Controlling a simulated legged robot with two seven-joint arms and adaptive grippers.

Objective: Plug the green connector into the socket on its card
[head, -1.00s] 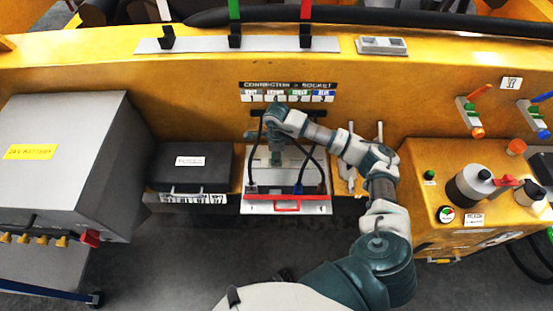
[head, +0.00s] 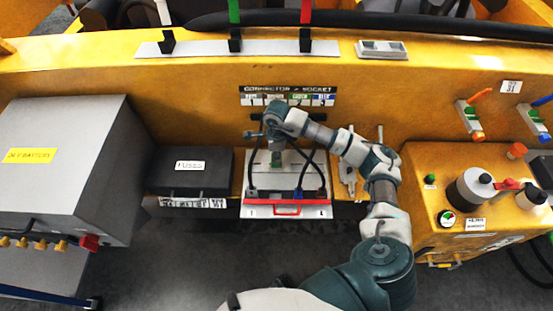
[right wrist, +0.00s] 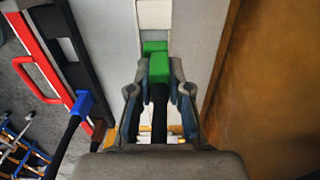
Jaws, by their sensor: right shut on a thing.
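My right gripper (head: 276,150) points down over the pale card (head: 262,180) in the middle of the head view. In the right wrist view, the right gripper (right wrist: 159,72) is shut on the green connector (right wrist: 159,66), with its black cable running back between the fingers. A second green part (right wrist: 154,46), apparently the socket, shows right at the connector's front end, below a white patch on the card. I cannot tell whether the connector is seated in it. In the head view the gripper largely hides this spot. My left gripper is not in view.
A blue connector (right wrist: 86,103) on a black cable stands at the card's front edge, near a red handle (head: 288,211). Cables loop beside the gripper. A black fuse box (head: 190,168) stands left, a yellow control box (head: 460,215) right. A "connector > socket" sign (head: 288,90) hangs behind.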

